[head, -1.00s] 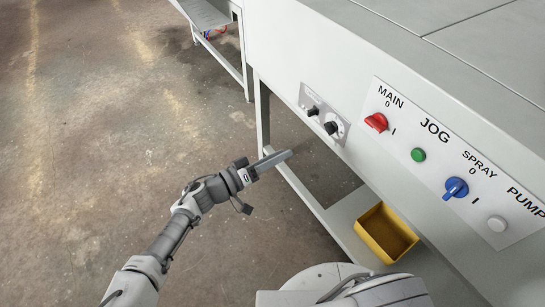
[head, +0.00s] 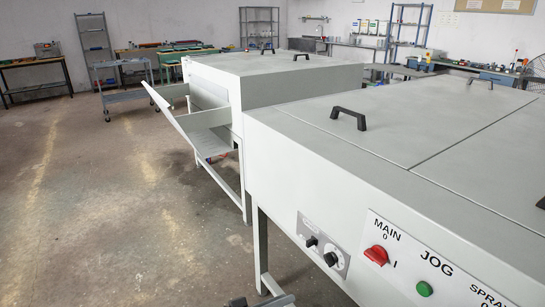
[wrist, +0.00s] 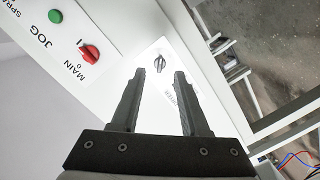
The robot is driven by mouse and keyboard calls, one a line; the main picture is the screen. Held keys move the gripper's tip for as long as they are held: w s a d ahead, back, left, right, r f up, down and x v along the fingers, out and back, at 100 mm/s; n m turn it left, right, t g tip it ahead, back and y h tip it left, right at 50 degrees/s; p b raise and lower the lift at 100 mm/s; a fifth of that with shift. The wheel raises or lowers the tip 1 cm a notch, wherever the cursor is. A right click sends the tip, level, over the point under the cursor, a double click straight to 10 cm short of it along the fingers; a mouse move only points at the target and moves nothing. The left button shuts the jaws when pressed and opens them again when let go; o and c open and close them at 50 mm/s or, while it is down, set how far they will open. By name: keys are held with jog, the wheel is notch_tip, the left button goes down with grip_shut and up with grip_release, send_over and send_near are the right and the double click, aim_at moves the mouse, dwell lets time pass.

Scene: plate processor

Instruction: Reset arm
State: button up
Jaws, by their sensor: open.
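My gripper (wrist: 160,76) is open and empty in the wrist view, with its two dark fingers apart. Beyond the fingers is the white side of the machine (head: 330,190) with a black knob (wrist: 159,63) between the fingertips in the picture. The red MAIN switch (wrist: 89,53) and the green JOG button (wrist: 55,16) lie to the left of the fingers. In the head view only the end of my gripper (head: 272,301) shows at the bottom edge, apart from the machine's front. The rest of my arm is out of that view.
The head view shows black lid handles (head: 349,118) on the machine and an open, sloping tray (head: 185,120) at its far end. A grey cart (head: 127,95) and workbenches (head: 35,75) stand at the back left. The floor (head: 90,220) on the left is clear.

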jog(key=s+d+m+g+y, duration=0.1)
jog(key=s+d+g+y, duration=0.55)
jog(key=g, duration=0.35)
jog(key=s+d+r+n+t+y+p, duration=0.1)
jog(key=s+d+r+t+y+p, duration=0.1)
jog(key=r, duration=1.1)
jog(key=s+d+r+n+t+y+p, duration=0.1)
jog(key=r+p, duration=0.5)
jog(key=r, duration=0.7)
jog(key=s+d+r+n+t+y+p, duration=0.1)
jog(key=s+d+r+t+y+p, duration=0.2)
jog(key=r, duration=1)
jog(key=s+t+y+p, duration=0.1)
jog(key=s+y+p, duration=0.1)
jog(key=s, duration=0.1)
jog(key=shift+r+n+t, duration=0.3)
jog(key=shift+r, duration=0.1)
jog(key=shift+s+d+y, duration=0.1)
jog(key=shift+y, duration=0.15)
